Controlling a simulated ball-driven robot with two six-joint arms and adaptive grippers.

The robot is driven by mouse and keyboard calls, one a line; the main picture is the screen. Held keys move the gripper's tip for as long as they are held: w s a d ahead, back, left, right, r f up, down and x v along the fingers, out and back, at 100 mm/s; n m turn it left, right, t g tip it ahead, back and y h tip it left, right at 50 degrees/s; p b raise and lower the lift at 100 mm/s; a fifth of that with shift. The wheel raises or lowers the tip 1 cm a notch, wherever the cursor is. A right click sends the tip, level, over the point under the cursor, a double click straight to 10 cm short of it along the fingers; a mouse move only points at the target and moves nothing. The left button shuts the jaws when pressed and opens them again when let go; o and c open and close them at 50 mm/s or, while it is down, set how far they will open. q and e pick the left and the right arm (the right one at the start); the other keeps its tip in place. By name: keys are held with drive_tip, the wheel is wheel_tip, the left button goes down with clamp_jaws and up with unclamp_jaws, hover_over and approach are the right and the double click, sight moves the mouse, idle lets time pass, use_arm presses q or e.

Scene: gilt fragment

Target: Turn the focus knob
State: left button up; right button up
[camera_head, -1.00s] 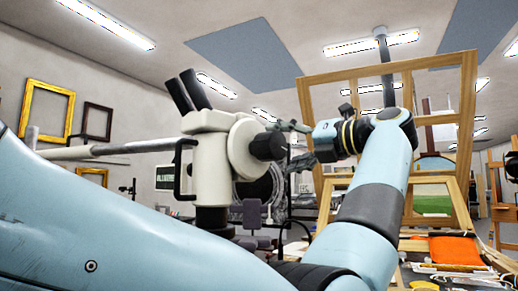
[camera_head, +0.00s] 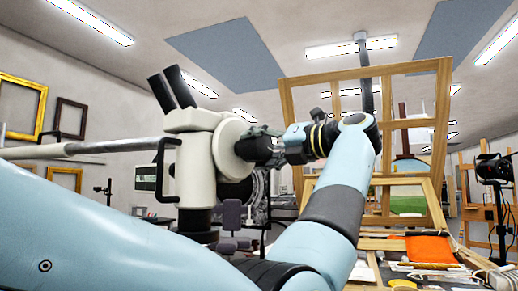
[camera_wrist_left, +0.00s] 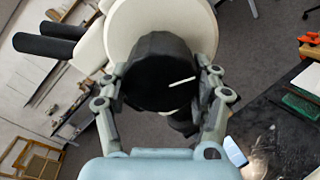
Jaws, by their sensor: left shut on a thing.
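The microscope head (camera_head: 190,150) is cream white with two black eyepieces and stands left of centre in the head view. Its black focus knob (camera_head: 250,150) sticks out to the right. In the left wrist view the knob (camera_wrist_left: 155,75) is a faceted black cylinder with a white mark line, in front of a round cream plate (camera_wrist_left: 170,20). My left gripper (camera_head: 262,147) reaches the knob from the right. In the wrist view its two fingers (camera_wrist_left: 158,90) lie on either side of the knob and are shut on it. My right gripper is not in view.
A wooden easel frame (camera_head: 288,105) stands behind my left arm. A table with an orange cloth (camera_head: 428,248) and tools is at the lower right. A black lamp (camera_head: 492,170) stands at the far right. A dark tabletop (camera_wrist_left: 270,120) shows in the wrist view.

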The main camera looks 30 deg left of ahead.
use_arm(q)
drive_tip(key=m+p, duration=0.4)
drive_tip(key=shift+s+r, duration=0.1)
drive_tip(key=shift+r, duration=0.1)
drive_tip(key=shift+f+m+p, duration=0.1)
drive_tip(key=shift+m+p, duration=0.55)
drive_tip(key=shift+m, duration=0.25)
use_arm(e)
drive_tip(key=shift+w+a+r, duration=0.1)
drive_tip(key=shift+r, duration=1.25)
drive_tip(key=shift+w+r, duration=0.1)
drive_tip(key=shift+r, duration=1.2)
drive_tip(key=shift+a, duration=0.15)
